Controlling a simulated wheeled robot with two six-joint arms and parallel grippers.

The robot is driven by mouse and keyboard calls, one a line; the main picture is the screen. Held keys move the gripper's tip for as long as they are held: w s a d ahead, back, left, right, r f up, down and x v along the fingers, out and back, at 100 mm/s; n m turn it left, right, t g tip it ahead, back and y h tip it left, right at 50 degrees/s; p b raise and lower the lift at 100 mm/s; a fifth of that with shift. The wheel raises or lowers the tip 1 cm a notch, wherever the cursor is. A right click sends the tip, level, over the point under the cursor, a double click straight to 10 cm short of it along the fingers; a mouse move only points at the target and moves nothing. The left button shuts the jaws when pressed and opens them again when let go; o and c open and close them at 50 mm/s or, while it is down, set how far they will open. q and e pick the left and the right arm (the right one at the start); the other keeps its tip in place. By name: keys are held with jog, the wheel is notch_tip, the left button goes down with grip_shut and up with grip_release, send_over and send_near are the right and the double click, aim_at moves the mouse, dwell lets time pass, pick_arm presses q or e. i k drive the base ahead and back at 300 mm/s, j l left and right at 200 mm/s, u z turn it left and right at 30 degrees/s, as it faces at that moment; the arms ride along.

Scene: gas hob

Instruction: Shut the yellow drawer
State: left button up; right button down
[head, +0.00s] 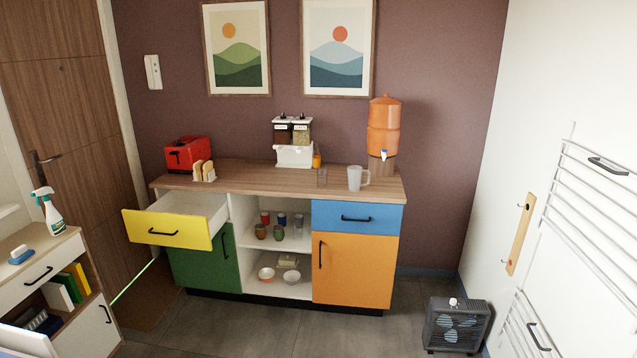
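The yellow drawer (166,229) is at the upper left of the wooden-topped cabinet in the head view. It is pulled well out, and its white inside shows behind the yellow front. A black bar handle (163,232) is on its front. The part of the drawer's inside that I can see looks empty. Neither of my grippers is in view.
Below the drawer is a green door (204,262). To the right are open shelves, a blue drawer (356,216) and an orange door (352,268), both shut. A low white cabinet (78,332) stands at the left.

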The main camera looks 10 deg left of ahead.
aim_at(161, 224)
jog(key=i+l+u, duration=0.1)
jog(key=i+u, duration=0.3)
jog(key=i, duration=0.15)
jog(key=i+l+u, duration=0.25)
jog(key=i+u, duration=0.15)
jog(key=i+l+u, duration=0.4)
jog(key=i, duration=0.2)
